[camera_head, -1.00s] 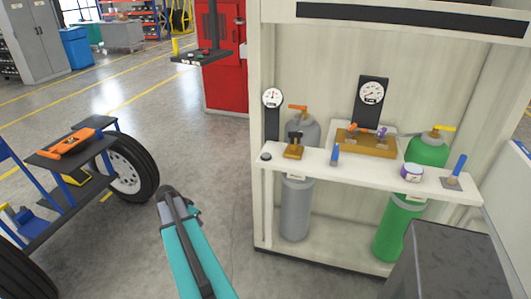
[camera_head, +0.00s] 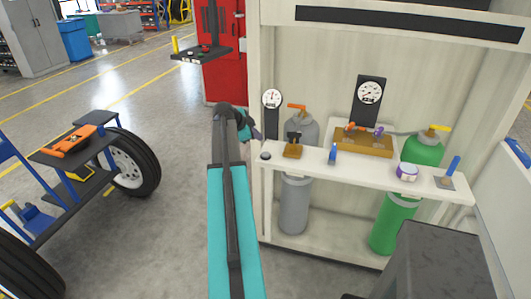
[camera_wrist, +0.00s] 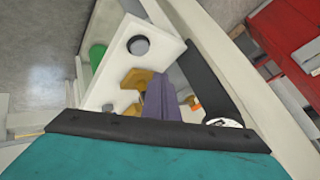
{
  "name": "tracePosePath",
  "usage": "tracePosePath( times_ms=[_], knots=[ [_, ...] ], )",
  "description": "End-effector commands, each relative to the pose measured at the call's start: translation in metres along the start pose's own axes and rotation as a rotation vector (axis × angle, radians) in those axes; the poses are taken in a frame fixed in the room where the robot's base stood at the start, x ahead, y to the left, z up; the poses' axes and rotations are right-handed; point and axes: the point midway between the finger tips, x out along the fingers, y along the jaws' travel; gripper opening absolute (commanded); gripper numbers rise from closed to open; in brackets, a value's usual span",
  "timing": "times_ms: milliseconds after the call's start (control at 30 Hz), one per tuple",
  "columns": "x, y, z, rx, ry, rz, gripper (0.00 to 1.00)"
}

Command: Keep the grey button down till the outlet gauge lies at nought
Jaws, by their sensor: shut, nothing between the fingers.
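The grey button (camera_head: 265,156) is a dark round knob at the left end of the white shelf (camera_head: 345,172). The wrist view shows the button (camera_wrist: 138,45) beyond my fingers. My gripper (camera_head: 254,134) is just left of the shelf end in the head view, partly hidden by my arm. Its fingers (camera_wrist: 160,98) are shut and empty, apart from the button. A round white gauge (camera_head: 272,98) stands on a black post above the button. A second gauge (camera_head: 369,90) is on a black panel farther right. I cannot tell which is the outlet gauge, and the needles are too small to read.
A grey cylinder (camera_head: 295,205) and a green cylinder (camera_head: 392,222) stand under the shelf. A cart with a tyre (camera_head: 138,160) stands left, with clear floor between.

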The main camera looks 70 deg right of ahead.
Motion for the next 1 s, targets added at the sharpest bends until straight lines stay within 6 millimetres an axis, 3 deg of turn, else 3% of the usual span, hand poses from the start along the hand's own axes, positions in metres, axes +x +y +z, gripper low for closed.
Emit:
tracePosePath(
  times_ms=[100,233,667,1000],
  knots=[
    [-0.003,-0.010,-0.027,0.052,0.023,-0.007,0.00],
    [-0.004,-0.013,-0.036,0.074,0.032,-0.011,0.00],
    [-0.003,-0.012,-0.035,0.074,0.032,-0.011,0.00],
    [0.011,-0.002,-0.024,0.073,0.031,-0.010,0.00]
  ],
)
